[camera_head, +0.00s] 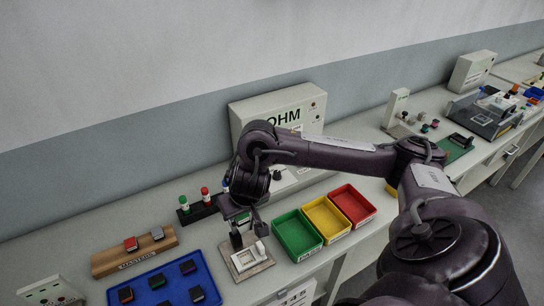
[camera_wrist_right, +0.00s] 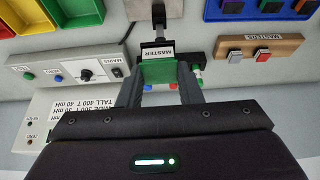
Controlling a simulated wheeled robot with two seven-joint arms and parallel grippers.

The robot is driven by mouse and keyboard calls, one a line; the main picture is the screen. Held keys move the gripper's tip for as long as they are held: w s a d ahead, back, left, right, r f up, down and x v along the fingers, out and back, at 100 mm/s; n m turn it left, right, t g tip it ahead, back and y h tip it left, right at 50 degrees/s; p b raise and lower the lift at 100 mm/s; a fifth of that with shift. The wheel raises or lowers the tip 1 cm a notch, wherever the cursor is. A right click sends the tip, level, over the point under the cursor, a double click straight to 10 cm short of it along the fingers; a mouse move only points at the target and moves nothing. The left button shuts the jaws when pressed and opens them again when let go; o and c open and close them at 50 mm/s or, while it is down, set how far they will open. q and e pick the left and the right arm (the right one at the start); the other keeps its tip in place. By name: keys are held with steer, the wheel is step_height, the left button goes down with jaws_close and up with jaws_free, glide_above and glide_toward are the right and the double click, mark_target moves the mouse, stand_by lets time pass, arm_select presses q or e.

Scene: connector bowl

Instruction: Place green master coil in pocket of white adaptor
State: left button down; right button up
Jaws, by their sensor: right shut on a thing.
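The green master coil (camera_wrist_right: 158,72), with a black top labelled MASTER, sits between the two fingers of my right gripper (camera_wrist_right: 160,85) in the wrist view. The gripper is shut on it. In the head view my right gripper (camera_head: 243,218) is above and just behind the white adaptor (camera_head: 240,262), which lies on a light base plate on the bench. The arm and gripper hide most of the coil there. I cannot tell whether the coil touches the adaptor. My left gripper is in neither view.
Green (camera_head: 297,236), yellow (camera_head: 325,218) and red (camera_head: 352,204) bins stand right of the adaptor. A blue tray (camera_head: 140,299) and the wooden MASTERS rack (camera_head: 109,266) with red and grey coils lie left. An OHM meter box (camera_head: 250,112) stands behind.

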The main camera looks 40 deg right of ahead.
steer(key=shift+s+d+f, duration=0.1)
steer(key=shift+s+f, duration=0.05)
steer(key=shift+f, duration=0.15)
steer(key=f+b, duration=0.2)
steer(key=f, duration=0.3)
steer(key=f+b, duration=0.3)
steer(key=f, duration=0.2)
steer(key=f+b, duration=0.3)
steer(key=f, duration=0.2)
steer(key=shift+w+f, duration=0.3)
step_height(320, 180, down, 4)
steer(key=shift+r+b, duration=0.25)
steer(key=shift+b, duration=0.5)
steer(key=shift+f, duration=0.2)
steer(key=shift+f, duration=0.1)
steer(key=o, duration=1)
